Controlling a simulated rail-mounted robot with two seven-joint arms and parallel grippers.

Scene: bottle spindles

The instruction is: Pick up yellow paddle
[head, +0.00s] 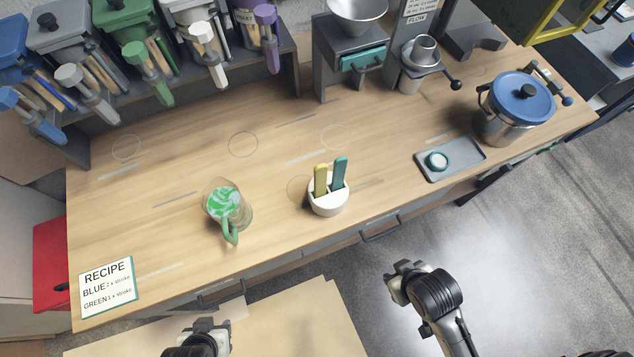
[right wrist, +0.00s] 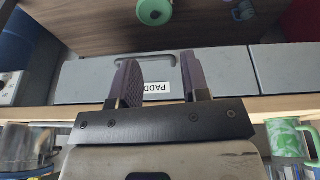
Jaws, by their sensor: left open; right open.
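The yellow paddle (head: 321,180) stands upright in a white cup-shaped holder (head: 328,202) near the counter's front edge. A teal paddle (head: 339,172) stands beside it, to its right. My left gripper (head: 211,326) is open at the bottom of the head view, below and left of the holder, well apart from it. My right gripper (head: 399,272) is below and right of the holder, in front of the counter. In the right wrist view its purple fingers (right wrist: 160,70) are apart and empty, facing a grey drawer front. The yellow paddle is not visible there.
A glass jug (head: 226,205) with green and white contents stands left of the holder. A grey tray (head: 471,153) with a small round teal-and-white item and a blue-lidded pot (head: 517,105) are at the right. A recipe card (head: 107,287) lies front left. Dispensers line the back.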

